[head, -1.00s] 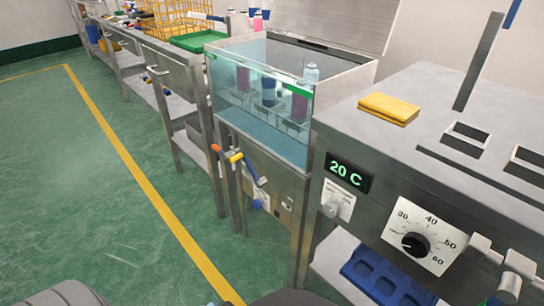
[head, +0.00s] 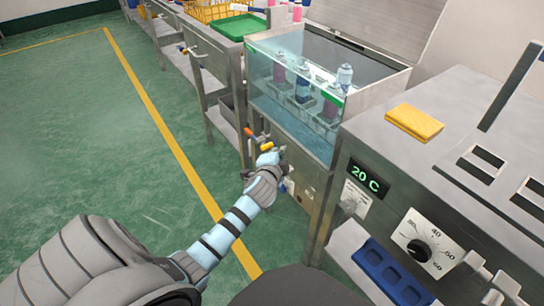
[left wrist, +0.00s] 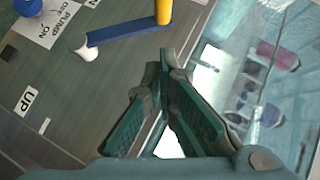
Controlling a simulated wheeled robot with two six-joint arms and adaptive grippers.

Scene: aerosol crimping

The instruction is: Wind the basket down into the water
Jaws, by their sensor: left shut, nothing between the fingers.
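The water tank (head: 262,73) is a clear-walled bath on a steel stand, with several aerosol cans (head: 303,88) in it. The basket under them is hard to make out. On the stand's front is a crank with a blue arm (left wrist: 125,32) and a yellow grip (left wrist: 164,12), beside an UP label (left wrist: 27,100). My left gripper (head: 268,157) is at the crank in the head view and hides part of it. In the left wrist view its fingertips (left wrist: 165,58) meet, empty, just below the yellow grip and apart from it. My right gripper is not in view.
A pump label (left wrist: 50,22) and blue knob (left wrist: 28,7) are near the crank. The steel machine (head: 400,165) with a dial and a yellow cloth (head: 414,121) stands at the right. A green tray (head: 240,27) is behind. The floor at the left is clear.

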